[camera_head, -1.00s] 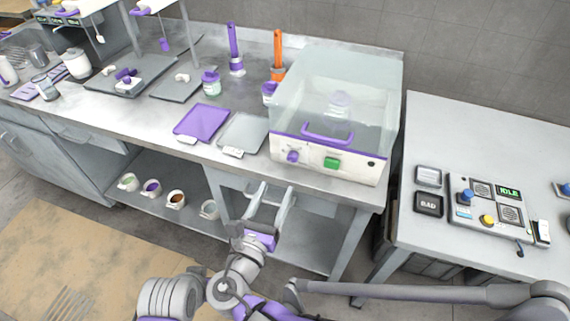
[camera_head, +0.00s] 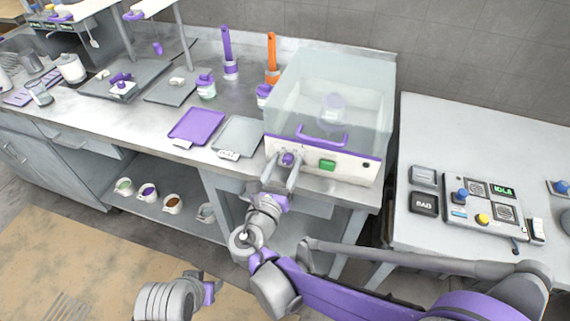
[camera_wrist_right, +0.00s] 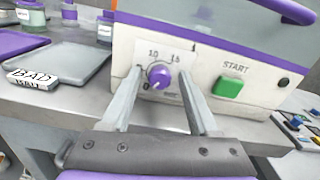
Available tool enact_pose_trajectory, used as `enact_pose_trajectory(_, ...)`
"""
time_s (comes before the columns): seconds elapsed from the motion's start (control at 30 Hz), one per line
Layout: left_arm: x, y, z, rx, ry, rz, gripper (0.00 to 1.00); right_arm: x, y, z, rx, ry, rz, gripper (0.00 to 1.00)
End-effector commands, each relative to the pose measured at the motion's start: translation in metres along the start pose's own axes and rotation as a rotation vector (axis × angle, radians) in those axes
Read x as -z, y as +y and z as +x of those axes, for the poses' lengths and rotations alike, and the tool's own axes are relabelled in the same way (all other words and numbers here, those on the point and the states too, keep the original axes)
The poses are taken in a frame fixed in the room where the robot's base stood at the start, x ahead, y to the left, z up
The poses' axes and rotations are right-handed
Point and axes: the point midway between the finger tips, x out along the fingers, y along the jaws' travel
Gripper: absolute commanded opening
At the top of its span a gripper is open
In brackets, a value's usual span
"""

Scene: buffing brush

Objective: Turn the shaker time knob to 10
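The shaker time knob (camera_head: 288,158) is a small purple dial at the left of the shaker's (camera_head: 345,169) white front panel. My right gripper (camera_head: 283,162) is open at the panel, with one finger on each side of the knob. In the wrist view the right gripper (camera_wrist_right: 160,73) shows gaps between the fingers and the knob. My left gripper's fingers are not seen.
A green START button (camera_head: 327,165) sits right of the knob, with a purple lid handle (camera_head: 310,138) above. A purple tray (camera_head: 197,126) and a grey tray (camera_head: 238,136) lie left of the shaker. A control box (camera_head: 486,205) stands on the right table.

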Motion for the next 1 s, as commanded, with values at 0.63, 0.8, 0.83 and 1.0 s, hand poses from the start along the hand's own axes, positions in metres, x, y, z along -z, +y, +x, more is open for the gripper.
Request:
enact_pose_trajectory(0.63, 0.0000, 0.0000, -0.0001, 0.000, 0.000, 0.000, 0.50, 0.0001, 0.0000, -0.0005, 0.000, 0.000, 0.013, 0.00)
enact_pose_trajectory(0.8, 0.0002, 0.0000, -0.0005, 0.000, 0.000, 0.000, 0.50, 0.0001, -0.0001, -0.0005, 0.000, 0.001, 0.068, 0.00)
enact_pose_trajectory(0.83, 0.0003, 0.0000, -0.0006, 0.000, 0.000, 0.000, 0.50, 0.0001, -0.0001, -0.0005, 0.000, 0.001, 0.083, 0.00)
enact_pose_trajectory(1.0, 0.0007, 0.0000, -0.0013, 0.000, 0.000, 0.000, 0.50, 0.0001, -0.0004, -0.0005, 0.000, 0.001, 0.201, 0.00)
